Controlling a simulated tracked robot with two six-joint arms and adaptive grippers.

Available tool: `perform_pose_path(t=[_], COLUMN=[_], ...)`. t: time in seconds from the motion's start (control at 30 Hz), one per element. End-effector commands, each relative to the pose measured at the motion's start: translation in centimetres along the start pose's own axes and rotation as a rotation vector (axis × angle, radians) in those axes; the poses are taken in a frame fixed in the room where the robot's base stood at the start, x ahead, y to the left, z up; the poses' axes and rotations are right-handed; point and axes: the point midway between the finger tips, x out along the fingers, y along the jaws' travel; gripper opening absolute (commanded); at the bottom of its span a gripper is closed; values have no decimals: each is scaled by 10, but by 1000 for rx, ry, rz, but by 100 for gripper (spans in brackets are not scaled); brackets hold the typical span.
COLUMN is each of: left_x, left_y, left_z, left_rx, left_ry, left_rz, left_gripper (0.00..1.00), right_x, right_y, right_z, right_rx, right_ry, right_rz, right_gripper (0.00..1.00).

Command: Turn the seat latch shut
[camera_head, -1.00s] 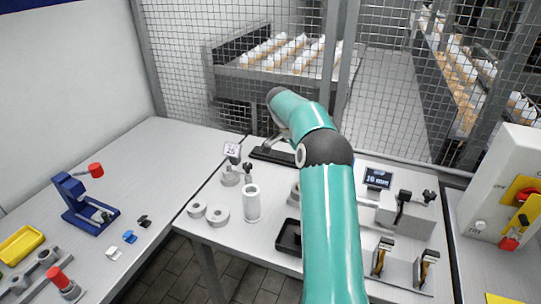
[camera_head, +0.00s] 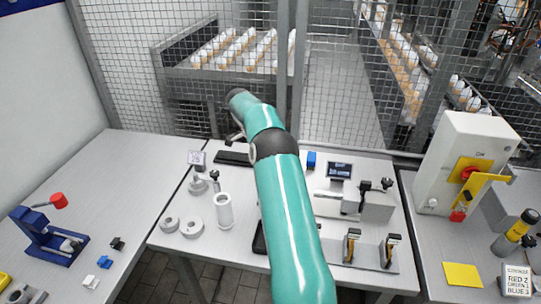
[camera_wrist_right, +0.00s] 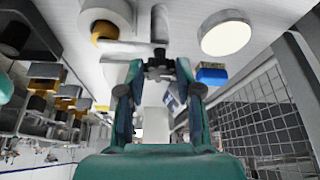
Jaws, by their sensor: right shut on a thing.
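My right arm in the head view reaches over the table and hides its own gripper and what lies behind it. In the right wrist view my right gripper (camera_wrist_right: 160,82) is shut on a dark knob (camera_wrist_right: 160,66), which appears to be the latch handle. A grey stem (camera_wrist_right: 160,24) stands just beyond the knob. A grey round part with an orange-yellow inner edge (camera_wrist_right: 107,14) is beside it, apparently the seat. How far the latch is turned cannot be told. My left gripper is not in view.
A blue block (camera_head: 311,160) and a small display (camera_head: 340,171) stand right of my arm; the block also shows in the wrist view (camera_wrist_right: 211,76). A grey fixture with a black knob (camera_head: 375,203) is further right. A white cylinder (camera_head: 224,211) and grey rings (camera_head: 191,228) stand left.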

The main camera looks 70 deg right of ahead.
Motion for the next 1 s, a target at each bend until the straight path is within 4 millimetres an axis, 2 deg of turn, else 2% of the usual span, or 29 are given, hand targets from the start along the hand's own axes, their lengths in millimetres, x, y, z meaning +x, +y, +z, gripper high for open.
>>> perform_pose_path(t=[0.27,0.3,0.43,0.77,0.87,1.0], left_x=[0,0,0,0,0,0], left_y=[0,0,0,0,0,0], left_z=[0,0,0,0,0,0], left_rx=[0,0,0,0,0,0], left_ry=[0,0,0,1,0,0], left_rz=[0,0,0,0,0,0], left_gripper=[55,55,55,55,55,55], right_x=[-1,-1,-1,-2,-7,-25], right_y=[-2,-2,-1,0,-1,-1], right_z=[-2,-2,-1,1,1,2], right_rx=[5,5,3,0,0,1], right_ry=[3,3,2,1,0,-1], right_rz=[-9,-9,-6,-3,-3,-6], right_gripper=[0,39,60,60,60,60])
